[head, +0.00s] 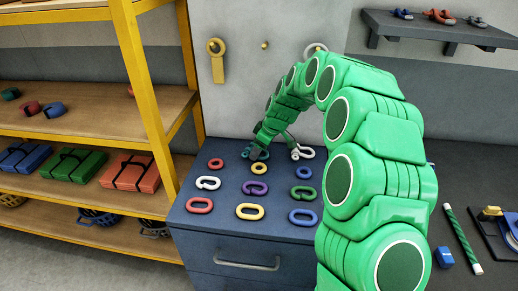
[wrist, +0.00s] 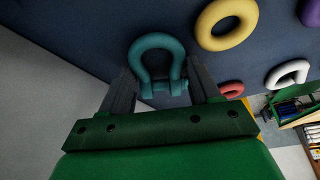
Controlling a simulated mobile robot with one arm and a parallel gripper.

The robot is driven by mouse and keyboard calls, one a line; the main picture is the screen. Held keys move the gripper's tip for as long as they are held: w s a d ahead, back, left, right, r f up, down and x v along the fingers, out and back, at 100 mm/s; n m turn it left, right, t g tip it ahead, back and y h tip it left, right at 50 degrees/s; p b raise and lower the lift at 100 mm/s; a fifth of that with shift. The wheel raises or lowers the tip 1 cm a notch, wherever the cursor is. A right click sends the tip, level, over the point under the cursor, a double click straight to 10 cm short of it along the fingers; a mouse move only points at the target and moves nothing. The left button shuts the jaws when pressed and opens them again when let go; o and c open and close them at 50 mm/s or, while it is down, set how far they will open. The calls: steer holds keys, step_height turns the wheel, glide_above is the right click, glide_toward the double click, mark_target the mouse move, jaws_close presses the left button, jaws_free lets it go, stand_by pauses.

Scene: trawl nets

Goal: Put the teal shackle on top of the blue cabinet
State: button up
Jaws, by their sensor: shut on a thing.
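The teal shackle (wrist: 153,42) sits between the two fingers of my gripper (wrist: 161,72) in the wrist view, with its bow pointing away from my palm. The gripper is shut on it. In the head view my gripper (head: 258,149) is at the back left part of the blue cabinet's (head: 232,232) top, pointing down. The shackle is small and partly hidden by the fingers there. I cannot tell whether it touches the top or hangs just above it.
The cabinet top carries several rings and links, including a yellow ring (head: 258,168), a red ring (head: 216,164) and a white shackle (head: 303,153). A yellow-framed shelf (head: 150,90) stands close on the left. A grey wall shelf (head: 440,30) hangs at upper right.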

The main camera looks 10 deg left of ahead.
steer(key=shift+f, duration=0.1)
steer(key=o, duration=1.5)
steer(key=v, duration=1.2)
steer(key=s+d+r+m, duration=0.2)
steer(key=s+d+r, duration=0.2)
steer(key=s, duration=0.6)
steer(key=s+d+m+g+h, duration=0.1)
steer(key=s+d+m, duration=0.3)
steer(key=s, duration=0.9)
steer(key=s+d+m+g+h, duration=0.1)
steer(key=s+d+m, duration=0.3)
steer(key=s, duration=0.9)
steer(key=s+d+f+m+g+h, duration=0.1)
steer(key=s+d+m, duration=0.3)
steer(key=s+d, duration=0.5)
steer(key=shift+s+d+m+h, duration=0.15)
steer(key=shift+s+h, duration=0.2)
steer(key=shift+s, duration=0.65)
steer(key=shift+s+d+m+h, duration=0.15)
steer(key=shift+s+h, duration=0.2)
steer(key=shift+s, duration=0.7)
steer(key=shift+o, duration=0.4)
